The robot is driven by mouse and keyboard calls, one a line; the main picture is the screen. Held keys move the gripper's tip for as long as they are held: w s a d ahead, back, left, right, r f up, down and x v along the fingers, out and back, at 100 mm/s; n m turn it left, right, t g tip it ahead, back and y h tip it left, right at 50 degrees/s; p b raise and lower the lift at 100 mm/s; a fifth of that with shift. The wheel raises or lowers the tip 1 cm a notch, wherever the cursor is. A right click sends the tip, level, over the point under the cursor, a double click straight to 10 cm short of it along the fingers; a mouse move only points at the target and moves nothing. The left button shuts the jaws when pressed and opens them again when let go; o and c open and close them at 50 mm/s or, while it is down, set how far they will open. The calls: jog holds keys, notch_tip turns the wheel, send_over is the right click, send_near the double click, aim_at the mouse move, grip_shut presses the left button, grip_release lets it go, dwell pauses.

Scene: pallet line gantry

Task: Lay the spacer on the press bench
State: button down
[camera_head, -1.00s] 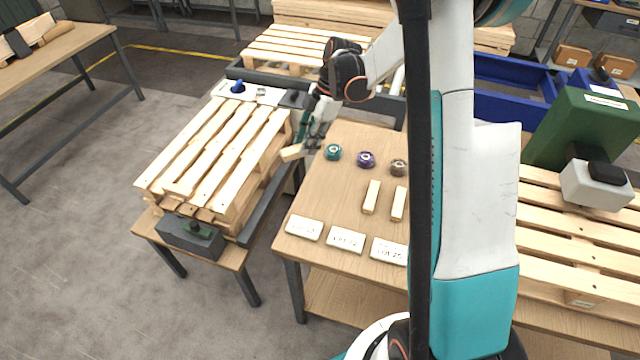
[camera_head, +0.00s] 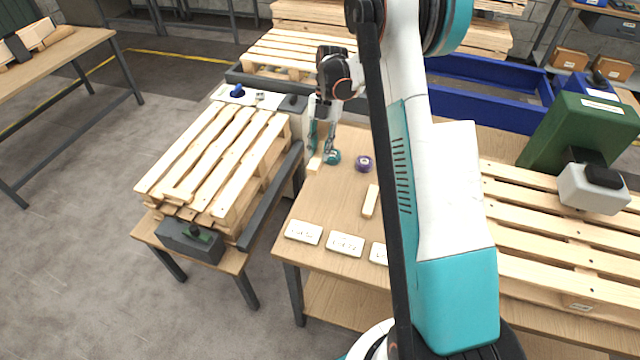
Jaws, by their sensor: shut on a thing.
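My gripper (camera_head: 320,148) is shut on a small pale wooden spacer (camera_head: 314,167), held at the left edge of the middle wooden table (camera_head: 335,205). Whether the spacer touches the tabletop cannot be told. A similar wooden block (camera_head: 370,201) lies on that table. No sign marks the press bench. A wooden bench (camera_head: 62,52) at the far left carries a dark clamp-like device (camera_head: 17,43) and wooden pieces, and may be it.
A teal knob (camera_head: 333,157), partly behind my gripper, and a purple knob (camera_head: 363,164) stand on the middle table. White label plates (camera_head: 345,244) line its front. A pallet stack (camera_head: 215,160) stands to the left. Open floor (camera_head: 80,240) separates it from the far-left bench.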

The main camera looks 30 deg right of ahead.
notch_tip(320, 180, down, 14)
jog(key=b, duration=0.3)
jog(key=shift+r, duration=0.1)
jog(key=c, duration=1.3)
grip_release()
jog(key=shift+c, duration=0.2)
jog(key=p+v, duration=0.3)
jog(key=v, duration=0.9)
